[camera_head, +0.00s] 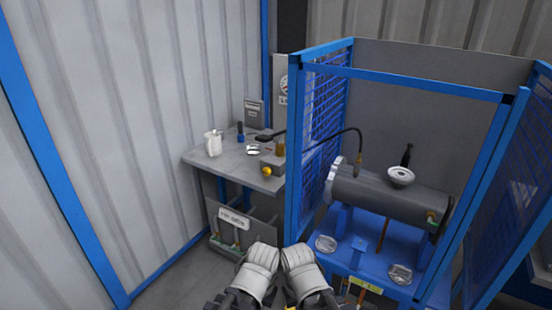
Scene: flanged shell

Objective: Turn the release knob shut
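A small orange-yellow knob (267,171) sits on the front of a grey block (273,164) at the right end of the grey bench; it looks like the release knob. Whether it is open or shut cannot be told at this size. My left gripper (264,250) and my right gripper (296,250) are side by side at the bottom middle, below and in front of the bench, apart from the knob. Both are white and grey. Their fingertips are not clear, and I see nothing held in them.
The grey bench (225,163) carries a white jug (213,143), a blue bottle (240,132) and small items. A blue-framed mesh cage (318,125) stands directly right of it, around a grey flanged cylinder (385,192). A black hose (345,130) crosses the cage.

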